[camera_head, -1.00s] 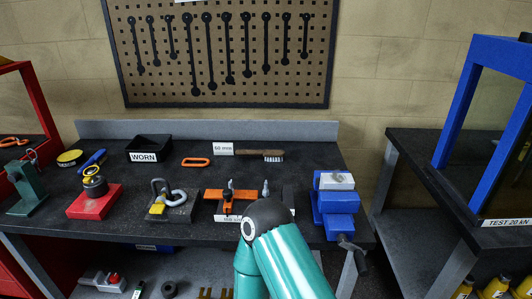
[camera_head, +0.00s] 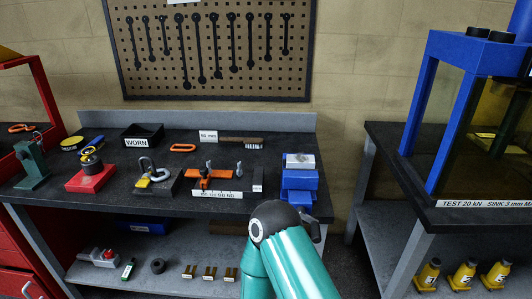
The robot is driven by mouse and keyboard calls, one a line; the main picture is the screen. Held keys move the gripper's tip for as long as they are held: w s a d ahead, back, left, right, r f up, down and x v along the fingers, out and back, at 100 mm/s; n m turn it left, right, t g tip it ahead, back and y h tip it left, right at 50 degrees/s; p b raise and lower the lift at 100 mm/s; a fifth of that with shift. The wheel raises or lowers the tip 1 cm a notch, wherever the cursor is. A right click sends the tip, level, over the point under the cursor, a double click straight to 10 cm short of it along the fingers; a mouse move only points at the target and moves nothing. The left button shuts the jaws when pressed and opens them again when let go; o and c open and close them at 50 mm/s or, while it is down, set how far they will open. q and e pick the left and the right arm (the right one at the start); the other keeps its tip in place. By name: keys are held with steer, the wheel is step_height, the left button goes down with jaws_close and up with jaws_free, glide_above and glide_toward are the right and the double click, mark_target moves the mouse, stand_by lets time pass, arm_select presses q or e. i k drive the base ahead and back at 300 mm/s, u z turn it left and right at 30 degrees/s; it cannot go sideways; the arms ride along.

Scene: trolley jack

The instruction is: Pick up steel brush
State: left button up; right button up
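The steel brush (camera_head: 240,140) lies flat at the back of the dark bench. It has a brown wooden handle pointing left and pale bristles at its right end, facing the front. It lies just right of a small white "60 mm" label. A teal arm link of mine rises from the bottom centre, in front of the bench and well short of the brush. Neither gripper shows in the view.
A blue-framed press (camera_head: 432,110) stands at right. A gap separates the two benches.

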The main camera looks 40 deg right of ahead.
mark_target(250, 143)
steer(key=k, duration=1.1)
steer(key=z, duration=0.35)
steer(key=i, duration=0.7)
steer(key=z, duration=0.2)
